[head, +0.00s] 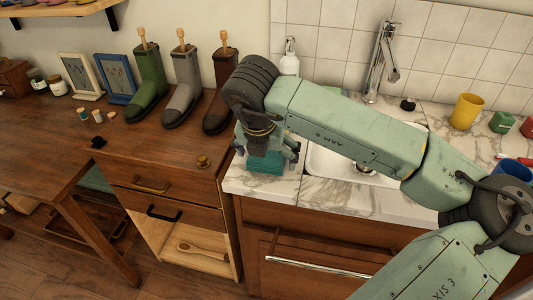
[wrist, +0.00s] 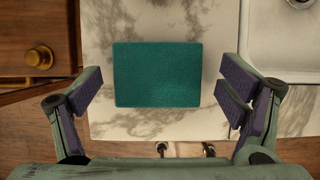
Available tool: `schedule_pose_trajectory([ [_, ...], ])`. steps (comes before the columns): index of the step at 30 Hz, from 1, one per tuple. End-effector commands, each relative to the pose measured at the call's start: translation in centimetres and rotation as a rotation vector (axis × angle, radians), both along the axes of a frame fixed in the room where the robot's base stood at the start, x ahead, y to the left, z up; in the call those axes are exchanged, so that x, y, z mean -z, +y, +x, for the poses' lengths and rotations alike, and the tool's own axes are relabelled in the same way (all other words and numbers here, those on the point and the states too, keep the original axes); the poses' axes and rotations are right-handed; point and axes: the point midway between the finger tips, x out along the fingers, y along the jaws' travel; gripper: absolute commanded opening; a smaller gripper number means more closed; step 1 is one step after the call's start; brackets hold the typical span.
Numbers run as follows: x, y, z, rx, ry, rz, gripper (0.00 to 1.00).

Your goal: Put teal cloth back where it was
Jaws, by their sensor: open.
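The teal cloth (wrist: 158,75) is a flat, folded-looking rectangle on the marble counter, left of the sink. In the head view the cloth (head: 265,162) shows below my gripper, partly hidden by it. The fingers are apart from the cloth in the wrist view. How high they are above the counter is hard to tell.
The sink (head: 335,165) with a tall faucet (head: 380,62) is to the right. A soap bottle (head: 289,60) stands behind. Boots (head: 184,85) stand on the wooden cabinet at left. A yellow cup (head: 466,110) is at far right. Below, an open compartment holds a wooden brush (head: 203,251).

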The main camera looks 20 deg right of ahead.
Motion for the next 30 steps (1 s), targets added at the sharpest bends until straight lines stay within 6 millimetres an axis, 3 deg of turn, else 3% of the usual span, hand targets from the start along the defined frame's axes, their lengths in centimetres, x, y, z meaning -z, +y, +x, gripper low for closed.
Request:
schedule_pose_trajectory([
  [12, -0.8, 0.1, -0.2, 0.000, -0.002, -0.001, 0.90],
  [24, -8.3, 1.9, -2.8, 0.001, -0.003, -0.003, 0.90],
  [30, -10.7, 2.5, -3.6, 0.000, -0.001, -0.002, 0.90],
])
